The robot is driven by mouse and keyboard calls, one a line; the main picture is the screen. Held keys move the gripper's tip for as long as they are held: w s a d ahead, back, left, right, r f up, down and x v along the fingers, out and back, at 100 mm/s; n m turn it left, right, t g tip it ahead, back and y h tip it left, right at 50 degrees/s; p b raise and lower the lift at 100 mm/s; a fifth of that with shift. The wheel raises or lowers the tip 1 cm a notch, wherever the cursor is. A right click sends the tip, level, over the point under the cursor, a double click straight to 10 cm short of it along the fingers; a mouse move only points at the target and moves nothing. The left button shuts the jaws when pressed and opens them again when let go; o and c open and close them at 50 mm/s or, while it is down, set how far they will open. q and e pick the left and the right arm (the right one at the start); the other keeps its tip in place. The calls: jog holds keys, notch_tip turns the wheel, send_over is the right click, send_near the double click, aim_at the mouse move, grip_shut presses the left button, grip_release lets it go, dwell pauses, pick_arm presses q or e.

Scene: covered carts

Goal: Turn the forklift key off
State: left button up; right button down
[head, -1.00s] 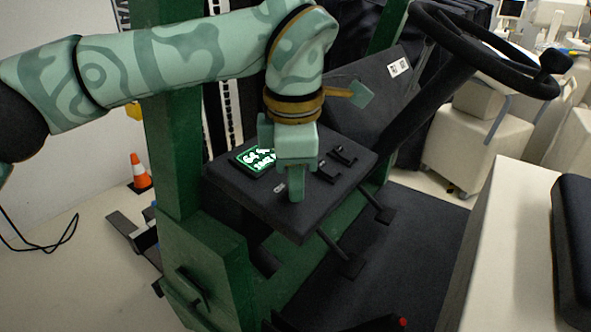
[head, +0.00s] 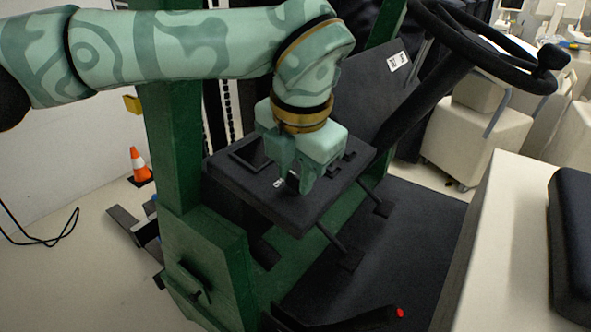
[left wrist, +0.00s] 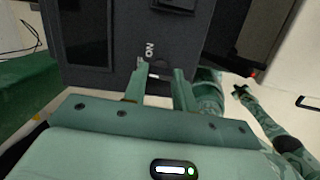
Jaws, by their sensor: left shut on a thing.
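The forklift's dark dash panel (head: 318,208) carries a white ON mark (head: 278,183), which also shows in the left wrist view (left wrist: 150,50). My left gripper (head: 293,186) points down at the panel beside this mark. It is shut on the small dark key (head: 293,181), which the fingers mostly hide. In the left wrist view my left fingers (left wrist: 160,75) stand on both sides of the key spot. The display (head: 248,153) on the panel is dark. A teal patterned arm of mine shows small at the right of the left wrist view; its gripper is unclear.
The steering wheel (head: 485,50) is at the upper right. Small black levers (head: 350,155) sit on the panel right of my gripper. A green post (head: 175,150) rises at its left. The black seat (head: 572,250) is at the right edge.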

pick_arm(q)
jog(key=shift+n, duration=0.5)
jog(key=o, duration=1)
jog(key=p+v, duration=0.3)
jog(key=v, duration=1.3)
jog(key=shift+s+d, duration=0.1)
jog(key=shift+s, duration=0.05)
